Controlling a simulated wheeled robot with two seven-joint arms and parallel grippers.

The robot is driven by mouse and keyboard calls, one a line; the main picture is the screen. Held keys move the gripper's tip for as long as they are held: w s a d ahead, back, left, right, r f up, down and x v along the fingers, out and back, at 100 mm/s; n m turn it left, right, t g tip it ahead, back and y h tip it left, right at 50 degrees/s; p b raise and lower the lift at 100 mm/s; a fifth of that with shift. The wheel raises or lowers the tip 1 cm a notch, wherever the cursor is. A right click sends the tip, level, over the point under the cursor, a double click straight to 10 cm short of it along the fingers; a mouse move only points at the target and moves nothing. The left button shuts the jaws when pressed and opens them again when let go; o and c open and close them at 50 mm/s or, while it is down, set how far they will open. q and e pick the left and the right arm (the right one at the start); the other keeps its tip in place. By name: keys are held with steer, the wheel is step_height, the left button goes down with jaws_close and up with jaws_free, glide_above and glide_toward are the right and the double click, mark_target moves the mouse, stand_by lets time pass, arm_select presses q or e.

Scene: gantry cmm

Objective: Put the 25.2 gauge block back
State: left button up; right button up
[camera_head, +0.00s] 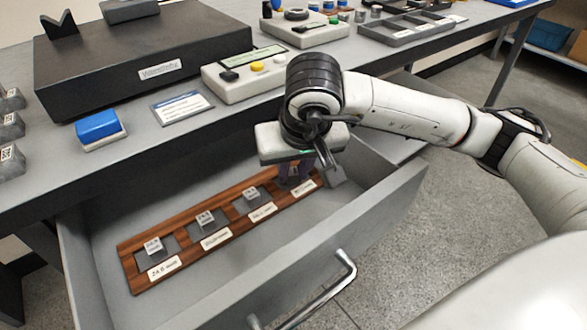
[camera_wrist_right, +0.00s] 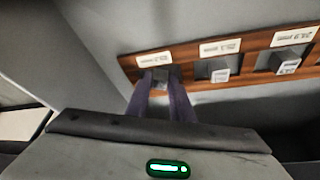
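A wooden rack (camera_head: 127,256) with several slots and white labels lies in the open drawer; it also shows in the wrist view (camera_wrist_right: 188,52). My right gripper (camera_head: 296,172) points down into the rack's rightmost slot. In the wrist view this is the slot at the left end, and my fingers (camera_wrist_right: 161,88) stand on both sides of a small dark grey gauge block (camera_wrist_right: 160,74). They appear to touch it. The block is low at the slot; whether it rests on the bottom is hidden. The label (camera_wrist_right: 155,58) beside it is too small to read surely. My left gripper is not in view.
The other slots hold grey gauge blocks (camera_head: 205,219) with white tags. The drawer (camera_head: 372,207) has tall side walls and a front handle (camera_head: 345,270). Above are the bench edge, a beige control box (camera_head: 245,75), a blue-topped block (camera_head: 98,126) and a card (camera_head: 182,107).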

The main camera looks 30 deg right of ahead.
steer(key=shift+r+p, duration=0.35)
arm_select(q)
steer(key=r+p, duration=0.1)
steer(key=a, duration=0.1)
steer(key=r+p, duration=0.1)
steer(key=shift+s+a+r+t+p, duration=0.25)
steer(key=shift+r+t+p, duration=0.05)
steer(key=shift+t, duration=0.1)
arm_select(e)
steer(key=v, duration=1.1)
steer(key=shift+s+a+r, duration=0.1)
steer(key=shift+s+r, duration=0.1)
steer(key=shift+r, duration=0.1)
